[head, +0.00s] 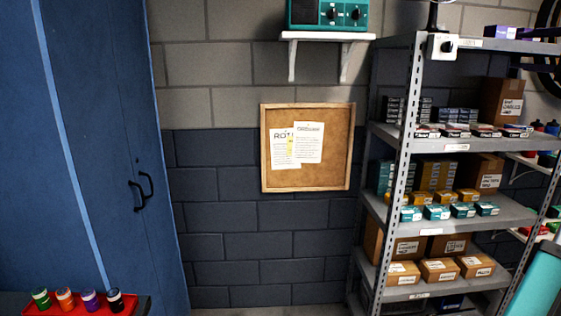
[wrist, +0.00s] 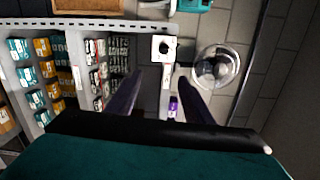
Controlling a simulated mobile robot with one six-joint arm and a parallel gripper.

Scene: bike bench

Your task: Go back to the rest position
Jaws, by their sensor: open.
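My gripper (wrist: 159,82) shows in the wrist view as two dark fingers, spread apart with nothing held between them. A metal shelf rack (wrist: 150,26) with boxes lies beyond the fingers and appears turned on its side in that view. A teal part of what looks like my own arm is at the lower right edge there.
The shelf rack (head: 397,190) stands at the right, full of small boxes. A fan (wrist: 216,68) is beyond my fingers. A cork board (head: 335,150) hangs on the wall below a teal radio (head: 328,14). A blue cabinet (head: 100,130) stands left.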

